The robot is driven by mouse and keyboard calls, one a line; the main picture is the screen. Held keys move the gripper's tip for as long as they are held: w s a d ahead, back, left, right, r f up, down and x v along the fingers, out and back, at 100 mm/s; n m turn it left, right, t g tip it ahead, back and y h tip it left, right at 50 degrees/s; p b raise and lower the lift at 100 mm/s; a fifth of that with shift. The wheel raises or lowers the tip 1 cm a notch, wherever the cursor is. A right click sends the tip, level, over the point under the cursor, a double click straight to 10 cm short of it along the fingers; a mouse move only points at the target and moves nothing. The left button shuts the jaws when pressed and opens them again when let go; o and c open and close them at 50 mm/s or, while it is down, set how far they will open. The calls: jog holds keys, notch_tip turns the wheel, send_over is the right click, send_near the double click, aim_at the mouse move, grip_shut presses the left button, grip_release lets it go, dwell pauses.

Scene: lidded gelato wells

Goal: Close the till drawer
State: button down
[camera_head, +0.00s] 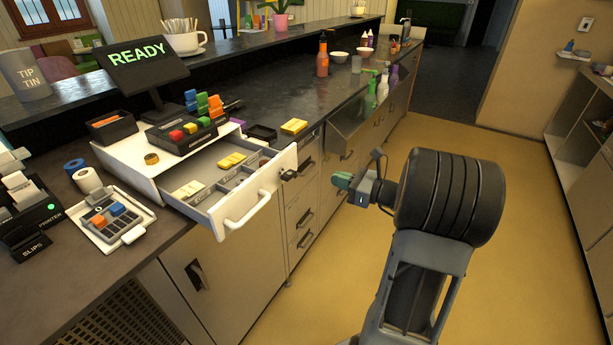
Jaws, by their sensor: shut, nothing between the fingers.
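The white till drawer (240,200) is open, pulled out from the white till housing (128,160) on the counter. It has a white bar handle (248,210) on its front and a dark lock at the front's right end. Yellow and pale items lie in its compartments. My gripper (342,181), with green fingertips, is shut and empty. It is to the right of the drawer front, over the floor side of the counter, apart from the drawer and not touching it. My arm hides part of the floor.
A READY screen (143,60) and a box of coloured blocks (182,132) stand on or behind the till. A card terminal (108,219) and a slip printer (30,210) are at the left. Bottles (322,56) stand farther along the counter. The yellow floor aisle (480,220) is clear.

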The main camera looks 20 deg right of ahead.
aim_at(292, 161)
jog(key=shift+m+t, duration=0.3)
jog(key=shift+t, duration=0.1)
jog(key=x, duration=0.4)
jog(key=p+x, duration=0.1)
jog(key=x, duration=0.8)
jog(key=shift+w+d+f, duration=0.25)
jog(key=shift+w, duration=0.2)
